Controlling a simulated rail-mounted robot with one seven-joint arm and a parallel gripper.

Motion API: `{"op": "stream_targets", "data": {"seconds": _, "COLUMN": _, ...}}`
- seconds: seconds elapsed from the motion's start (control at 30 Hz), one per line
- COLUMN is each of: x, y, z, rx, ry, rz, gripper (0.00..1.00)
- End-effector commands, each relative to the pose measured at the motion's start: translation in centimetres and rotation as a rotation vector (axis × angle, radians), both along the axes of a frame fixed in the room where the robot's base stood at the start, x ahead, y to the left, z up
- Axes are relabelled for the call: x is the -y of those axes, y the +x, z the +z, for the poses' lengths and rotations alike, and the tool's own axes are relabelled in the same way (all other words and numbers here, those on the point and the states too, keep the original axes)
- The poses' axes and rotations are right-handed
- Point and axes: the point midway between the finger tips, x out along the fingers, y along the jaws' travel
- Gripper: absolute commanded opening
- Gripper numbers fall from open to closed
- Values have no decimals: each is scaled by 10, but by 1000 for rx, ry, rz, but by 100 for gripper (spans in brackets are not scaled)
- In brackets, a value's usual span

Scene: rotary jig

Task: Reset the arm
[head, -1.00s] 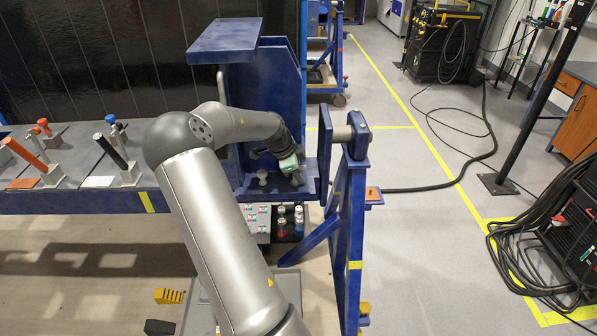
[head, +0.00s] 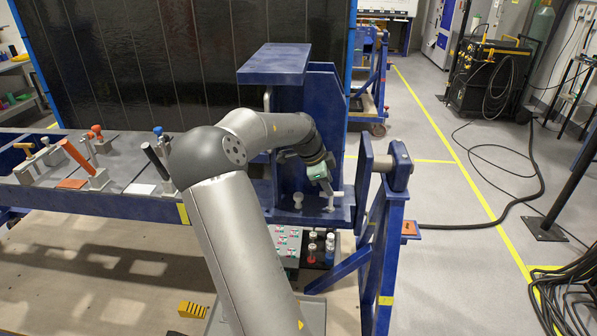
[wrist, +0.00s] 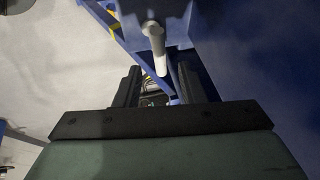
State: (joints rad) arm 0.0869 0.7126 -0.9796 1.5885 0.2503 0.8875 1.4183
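My gripper (head: 326,188) is over the blue rotary jig (head: 275,77), just left of a pale upright handle (head: 337,183) on its lower ledge. In the wrist view my gripper (wrist: 158,80) has its two dark fingers apart, with a gap between them and nothing seen held. A pale cylindrical handle (wrist: 157,48) stands beyond the fingertips, apart from them, against a blue surface. My arm hides part of the jig.
A blue side frame (head: 386,240) with a pivot (head: 400,165) stands close right. Clamps with orange (head: 76,156) and black (head: 156,161) handles line the blue bench at left. Bottles (head: 312,248) stand below.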

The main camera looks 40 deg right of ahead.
Motion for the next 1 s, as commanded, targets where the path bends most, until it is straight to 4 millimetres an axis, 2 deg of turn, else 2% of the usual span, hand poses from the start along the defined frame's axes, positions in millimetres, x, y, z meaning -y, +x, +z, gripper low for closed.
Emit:
{"op": "stream_targets", "data": {"seconds": 0.27, "x": -2, "y": 0, "z": 0, "rx": 1, "ry": 5, "rz": 6, "gripper": 36}}
{"op": "stream_targets", "data": {"seconds": 0.37, "x": -15, "y": 1, "z": -3, "rx": 1, "ry": 44, "rz": 54, "gripper": 36}}
{"op": "stream_targets", "data": {"seconds": 0.43, "x": -39, "y": 2, "z": -6, "rx": 2, "ry": 107, "rz": 140, "gripper": 36}}
{"op": "stream_targets", "data": {"seconds": 0.47, "x": -53, "y": 2, "z": -7, "rx": 1, "ry": 142, "rz": 194, "gripper": 36}}
{"op": "stream_targets", "data": {"seconds": 0.57, "x": -121, "y": 3, "z": -9, "rx": -2, "ry": 277, "rz": 460, "gripper": 36}}
{"op": "stream_targets", "data": {"seconds": 0.6, "x": -153, "y": 2, "z": -8, "rx": -6, "ry": 327, "rz": 592, "gripper": 36}}
{"op": "stream_targets", "data": {"seconds": 0.73, "x": -252, "y": -12, "z": 2, "rx": -30, "ry": 432, "rz": 1038, "gripper": 36}}
{"op": "stream_targets", "data": {"seconds": 0.8, "x": -303, "y": -29, "z": 10, "rx": -56, "ry": 456, "rz": 1293, "gripper": 36}}
{"op": "stream_targets", "data": {"seconds": 0.9, "x": -366, "y": -64, "z": 18, "rx": -119, "ry": 449, "rz": 1658, "gripper": 36}}
{"op": "stream_targets", "data": {"seconds": 1.0, "x": -410, "y": -101, "z": 20, "rx": -205, "ry": 408, "rz": 1970, "gripper": 36}}
